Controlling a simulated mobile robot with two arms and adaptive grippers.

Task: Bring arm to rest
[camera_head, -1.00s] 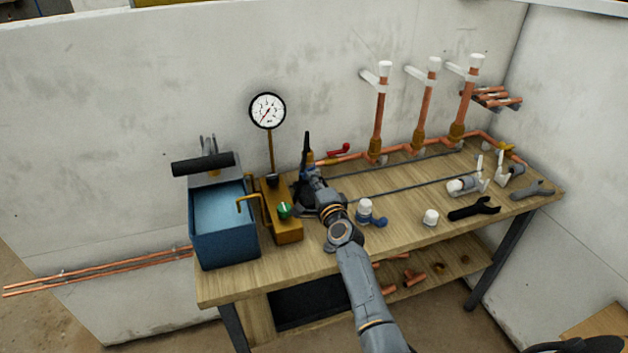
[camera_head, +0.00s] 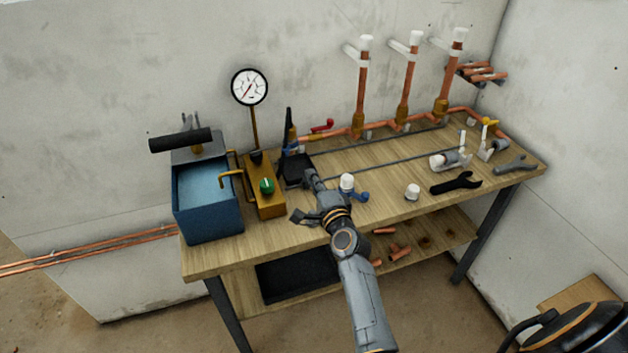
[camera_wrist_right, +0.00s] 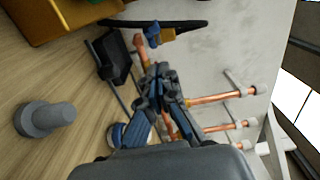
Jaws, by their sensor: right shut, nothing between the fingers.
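My right arm (camera_head: 362,300) reaches up from the bottom of the head view. Its right gripper (camera_head: 311,177) is over the front middle of the wooden workbench (camera_head: 285,235), just in front of a small black tray (camera_head: 297,172). The gripper is shut and empty. In the right wrist view its fingers (camera_wrist_right: 160,76) are together, with the black tray (camera_wrist_right: 114,58) beyond them. My left gripper is not in view.
A blue water tank (camera_head: 208,215) and a brass block (camera_head: 266,198) with a gauge (camera_head: 249,87) stand left. A white-capped blue valve (camera_head: 347,183) is close to the gripper. Copper risers (camera_head: 405,95) stand at the wall.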

